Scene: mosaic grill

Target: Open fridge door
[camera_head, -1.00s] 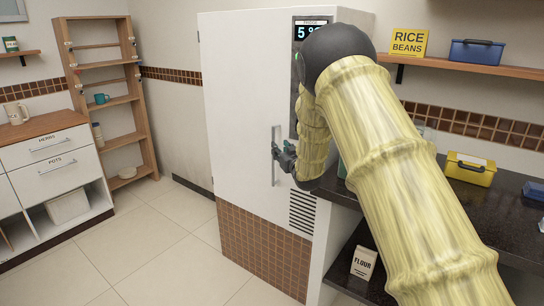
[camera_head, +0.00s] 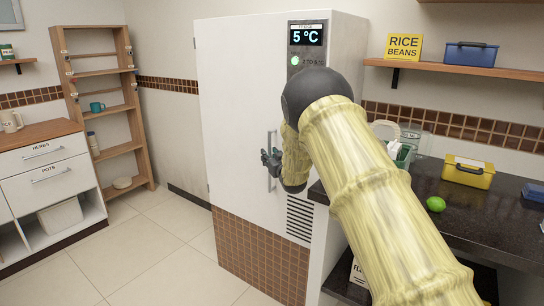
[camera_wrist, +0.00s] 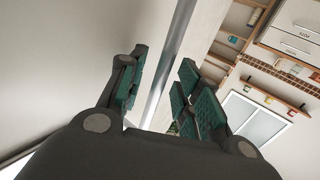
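The tall white fridge (camera_head: 235,110) stands in the middle of the head view, and its door looks shut. A vertical metal handle (camera_head: 271,143) is on the right part of the door; it also crosses the wrist view as a long bar (camera_wrist: 168,65). My gripper (camera_head: 268,161) is at the handle, around its middle height. In the wrist view my gripper (camera_wrist: 160,100) is open, with its green-padded fingers apart and the bar showing between them. I see a gap on both sides of the bar. My forearm hides part of the fridge's right side.
A dark counter (camera_head: 470,215) to the right holds a lime (camera_head: 435,204), a yellow box (camera_head: 467,171) and a green container (camera_head: 401,154). A wooden shelf (camera_head: 480,69) hangs above. Drawers (camera_head: 45,165) and a wooden rack (camera_head: 115,100) stand left. The floor before the door is clear.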

